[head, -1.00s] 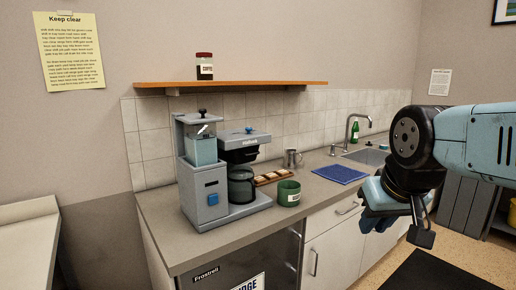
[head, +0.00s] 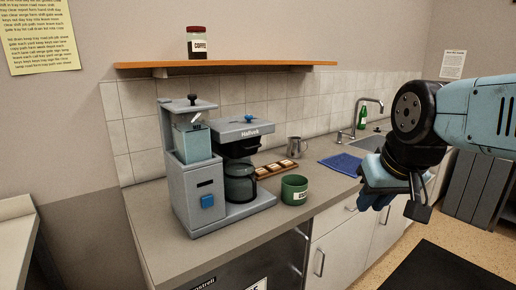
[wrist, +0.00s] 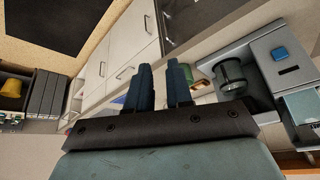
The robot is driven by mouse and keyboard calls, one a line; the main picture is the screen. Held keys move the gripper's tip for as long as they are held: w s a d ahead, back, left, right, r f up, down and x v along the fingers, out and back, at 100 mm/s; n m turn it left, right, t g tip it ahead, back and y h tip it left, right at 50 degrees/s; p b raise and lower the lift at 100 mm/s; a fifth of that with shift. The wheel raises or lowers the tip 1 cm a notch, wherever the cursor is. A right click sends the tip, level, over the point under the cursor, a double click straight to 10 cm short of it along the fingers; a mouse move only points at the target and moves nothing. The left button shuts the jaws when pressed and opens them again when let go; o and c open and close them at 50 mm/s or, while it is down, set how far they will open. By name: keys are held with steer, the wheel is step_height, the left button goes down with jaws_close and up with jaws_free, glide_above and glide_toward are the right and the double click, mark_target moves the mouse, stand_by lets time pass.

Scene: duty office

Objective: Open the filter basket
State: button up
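The coffee maker (head: 205,182) stands on the counter, left of centre, grey with a blue button. The dark filter basket (head: 238,149) is under its right-hand top and appears closed; its detail is hard to make out. A dark glass jug (head: 240,185) sits below it. My gripper (head: 372,200) is in the air in front of the counter, right of the machine and well apart from it. In the wrist view my gripper (wrist: 159,70) has its two dark fingers apart with nothing held between them. The coffee maker is at the right of that view, with its jug (wrist: 230,75) showing.
A green mug (head: 294,190) stands right of the machine, close to the jug. Behind are a wooden tray (head: 276,169) and a metal pitcher (head: 294,147). A blue cloth (head: 342,163) lies by the sink. A shelf (head: 230,67) with a coffee jar hangs above.

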steer(key=w+a+f+m+g+y, duration=0.1)
steer(key=w+a+f+g+y, duration=0.1)
steer(key=w+a+y, duration=0.3)
steer(key=m+t+y, duration=0.5)
steer(key=m+y, duration=0.2)
steer(key=y, duration=0.1)
glide_toward(256, 147)
steer(key=x, duration=0.9)
steer(key=shift+f, duration=0.1)
jaws_close()
steer(key=shift+d+f, duration=0.1)
stand_by(0.4)
